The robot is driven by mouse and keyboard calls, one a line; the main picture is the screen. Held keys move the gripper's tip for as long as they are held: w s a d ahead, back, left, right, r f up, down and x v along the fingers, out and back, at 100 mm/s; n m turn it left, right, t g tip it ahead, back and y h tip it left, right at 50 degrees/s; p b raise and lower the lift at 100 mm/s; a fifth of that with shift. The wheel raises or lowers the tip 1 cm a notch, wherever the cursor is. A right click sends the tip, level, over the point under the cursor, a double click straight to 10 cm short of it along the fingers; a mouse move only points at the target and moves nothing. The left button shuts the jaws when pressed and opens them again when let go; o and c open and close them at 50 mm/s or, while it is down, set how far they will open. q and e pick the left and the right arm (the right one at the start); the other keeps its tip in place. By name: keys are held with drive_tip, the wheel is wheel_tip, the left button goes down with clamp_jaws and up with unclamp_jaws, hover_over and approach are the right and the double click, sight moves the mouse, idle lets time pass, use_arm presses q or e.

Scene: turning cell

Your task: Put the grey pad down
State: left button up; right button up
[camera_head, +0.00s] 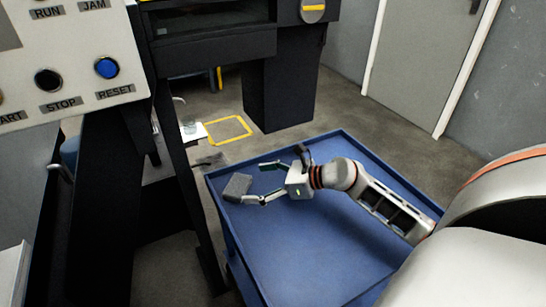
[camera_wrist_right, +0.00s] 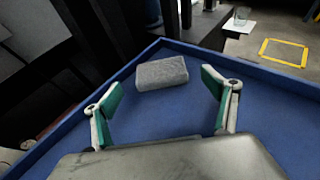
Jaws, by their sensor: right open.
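The grey pad (camera_head: 238,186) lies on the blue cart top (camera_head: 325,235), near its far left corner. In the right wrist view the pad (camera_wrist_right: 162,73) rests flat on the blue surface, just beyond and between the fingers. My right gripper (camera_head: 256,182) is open and empty, with its green-lined fingers spread wide. In the right wrist view the gripper (camera_wrist_right: 162,97) shows a clear gap between its fingers and the pad. My left gripper is not in view.
The cart has a raised blue rim (camera_head: 283,151). A control panel (camera_head: 70,60) with buttons and dark machine posts stand at the left. A yellow floor marking (camera_head: 229,130) lies beyond the cart. The cart top right of the pad is clear.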

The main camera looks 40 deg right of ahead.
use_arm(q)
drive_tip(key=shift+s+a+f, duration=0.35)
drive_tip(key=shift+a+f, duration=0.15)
use_arm(e)
drive_tip(key=shift+v, duration=2.5)
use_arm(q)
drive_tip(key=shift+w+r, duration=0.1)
